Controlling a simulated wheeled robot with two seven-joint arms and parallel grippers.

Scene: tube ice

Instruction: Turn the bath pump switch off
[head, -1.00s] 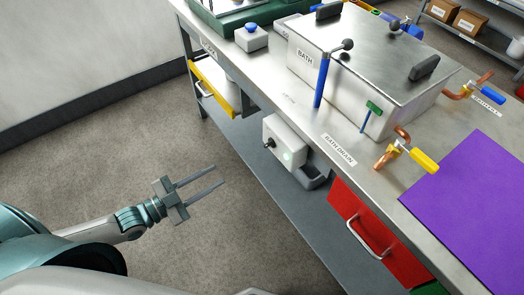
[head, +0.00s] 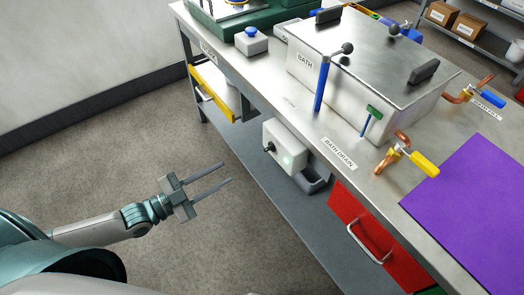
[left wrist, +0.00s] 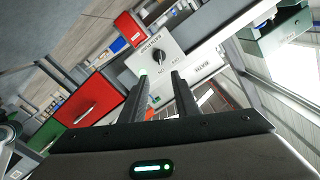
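The bath pump box (head: 285,147) is a pale box with a black rotary knob (head: 268,148) and a green light, mounted under the bench edge in the head view. In the left wrist view the box face (left wrist: 182,75) shows the knob (left wrist: 159,57) with marks around it and a lit green lamp, ahead of the fingers. I cannot read the knob's setting surely. My left gripper (head: 225,174) is open and empty, left of the box and apart from it, with fingers pointing towards it. It also shows in the left wrist view (left wrist: 158,84). My right gripper is out of view.
The steel bench (head: 352,172) carries the bath tank (head: 318,68), a blue lever (head: 322,82) and a yellow-handled drain valve (head: 424,162). A red drawer (head: 358,222) hangs right of the box, and a yellow-edged drawer (head: 212,92) to its left. The floor around my left gripper is clear.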

